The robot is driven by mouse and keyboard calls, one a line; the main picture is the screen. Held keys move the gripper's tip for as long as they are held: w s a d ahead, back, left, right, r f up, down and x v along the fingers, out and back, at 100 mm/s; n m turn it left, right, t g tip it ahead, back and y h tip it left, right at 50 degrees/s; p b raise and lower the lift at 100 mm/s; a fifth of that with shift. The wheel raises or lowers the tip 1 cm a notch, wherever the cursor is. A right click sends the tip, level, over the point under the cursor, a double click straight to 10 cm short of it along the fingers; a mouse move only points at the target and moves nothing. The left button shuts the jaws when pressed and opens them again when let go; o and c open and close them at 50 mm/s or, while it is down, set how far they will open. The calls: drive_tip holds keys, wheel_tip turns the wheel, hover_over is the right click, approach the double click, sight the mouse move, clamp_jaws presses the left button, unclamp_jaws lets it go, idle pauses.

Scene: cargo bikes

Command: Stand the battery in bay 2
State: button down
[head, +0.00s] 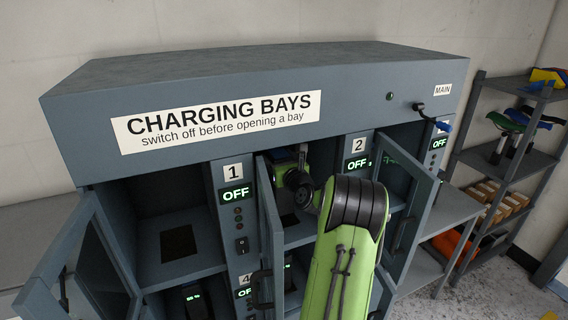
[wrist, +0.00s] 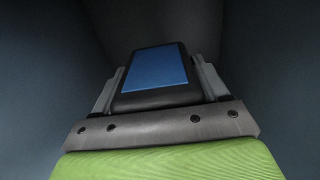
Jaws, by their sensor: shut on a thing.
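The battery (wrist: 155,68), black with a blue face, is between the fingers of my gripper (wrist: 157,82) in the wrist view. My gripper is shut on it. Dark walls surround it there, and its far end and any contact with the floor cannot be seen. In the head view, my green arm reaches into the open middle bay, bay 2 (head: 300,237), whose label 2 is on the panel to its right. The bay 2 display (head: 357,164) reads OFF.
The open bay 2 door (head: 270,235) stands just left of my arm. Bay 1 (head: 180,262) is open and empty, its door (head: 85,262) swung left. Another open door (head: 408,195) stands close to the right. The main lever (head: 432,117) is beside an OFF display. Shelves stand far right.

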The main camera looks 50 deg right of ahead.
drive_tip(key=shift+w+d+r, duration=0.15)
drive_tip(key=shift+w+r, duration=0.1)
drive_tip(key=shift+w, duration=0.05)
drive_tip(key=shift+s+f, duration=0.1)
drive_tip(key=shift+f, duration=1.8)
unclamp_jaws()
drive_tip(key=shift+s+f, duration=0.1)
drive_tip(key=shift+f, duration=0.05)
drive_tip(key=b+v, duration=0.3)
drive_tip(key=v, duration=0.9)
drive_tip(key=shift+b, duration=0.3)
